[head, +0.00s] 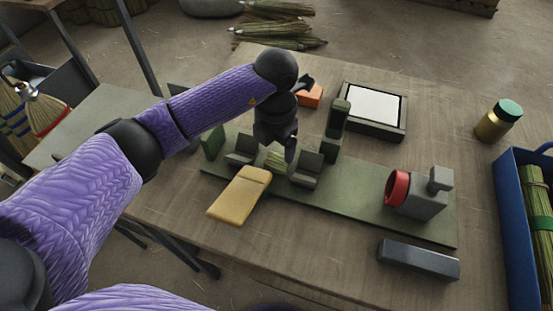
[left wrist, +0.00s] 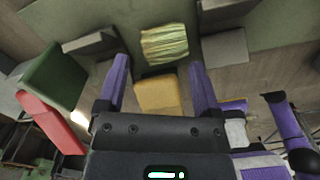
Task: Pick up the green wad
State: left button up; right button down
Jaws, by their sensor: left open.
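The green wad (head: 276,161), a yellowish-green bundle of straw, lies on the green base board (head: 350,206) between two dark grey blocks. In the left wrist view the wad (left wrist: 164,44) shows at the top centre, beyond the fingertips. My left gripper (head: 289,148) is above the wad in the head view and partly covers that area. In the left wrist view its two purple fingers (left wrist: 160,85) stand apart with nothing held between them. I cannot tell the exact height gap.
A yellow block (head: 238,195) sits in front of the wad. A tall green post (head: 335,132) stands to its right. A grey device with a red ring (head: 398,188) and a dark bar (head: 418,260) are further right. A blue crate (head: 515,235) stands at the right edge.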

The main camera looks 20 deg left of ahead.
aim_at(276, 158)
pick_arm(q)
jog(key=f, duration=0.1)
jog(key=f+b, duration=0.1)
jog(key=f, duration=0.3)
jog(key=shift+s+d+b, duration=0.1)
jog(key=shift+s+b, duration=0.15)
jog(key=shift+b, duration=0.05)
jog(key=shift+c, duration=0.6)
jog(key=c, duration=0.9)
jog(key=shift+o, duration=0.2)
jog(key=shift+r, duration=0.15)
pick_arm(e)
jog(key=shift+w+d+f, duration=0.15)
jog(key=shift+d+f, duration=0.45)
jog(key=shift+f, duration=0.2)
